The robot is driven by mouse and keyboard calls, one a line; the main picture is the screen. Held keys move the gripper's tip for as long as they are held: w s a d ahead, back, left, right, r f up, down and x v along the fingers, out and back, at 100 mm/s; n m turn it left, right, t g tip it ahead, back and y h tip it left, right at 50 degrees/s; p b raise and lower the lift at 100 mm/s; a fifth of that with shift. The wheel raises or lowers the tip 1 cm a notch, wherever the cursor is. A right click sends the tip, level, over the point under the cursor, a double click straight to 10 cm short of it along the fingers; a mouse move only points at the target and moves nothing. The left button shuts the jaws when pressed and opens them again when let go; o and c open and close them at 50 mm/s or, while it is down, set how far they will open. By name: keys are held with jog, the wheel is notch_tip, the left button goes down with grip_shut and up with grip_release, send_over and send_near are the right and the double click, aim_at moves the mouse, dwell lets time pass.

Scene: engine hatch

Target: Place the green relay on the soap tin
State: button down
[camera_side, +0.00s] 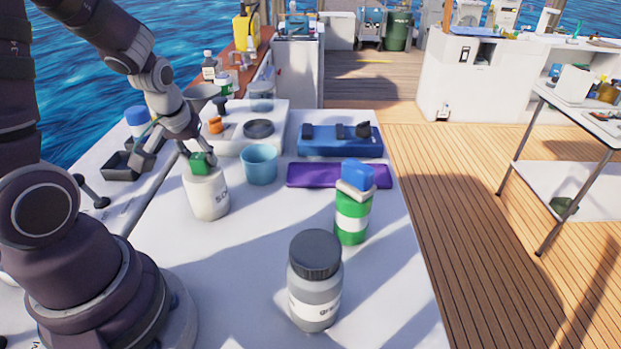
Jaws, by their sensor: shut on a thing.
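The green relay (200,166) is a small green block at the top of the soap tin. My gripper (203,157) comes down from the upper left and is shut on the green relay. I cannot tell whether the relay rests on the tin's top or hangs just above it. The gripper's fingers hide part of the relay.
A light blue cup (259,166) stands close to the right of the tin. A green-and-white can (352,217) with a blue block (358,175) on top, a grey jar (315,280), a purple slab (330,175) and a blue tray (340,147) stand farther right. The surface before the tin is clear.

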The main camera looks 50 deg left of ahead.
jog(key=shift+f, duration=0.1)
jog(key=c, duration=0.8)
grip_release()
jog(key=v, duration=1.2)
jog(key=s+d+m+t+h, duration=0.1)
jog(key=d+m+t+h, duration=0.1)
jog(key=d+m, duration=0.7)
jog(key=d+h, duration=0.1)
jog(key=d, duration=0.2)
jog(key=shift+r, duration=0.25)
jog(key=shift+a, duration=0.1)
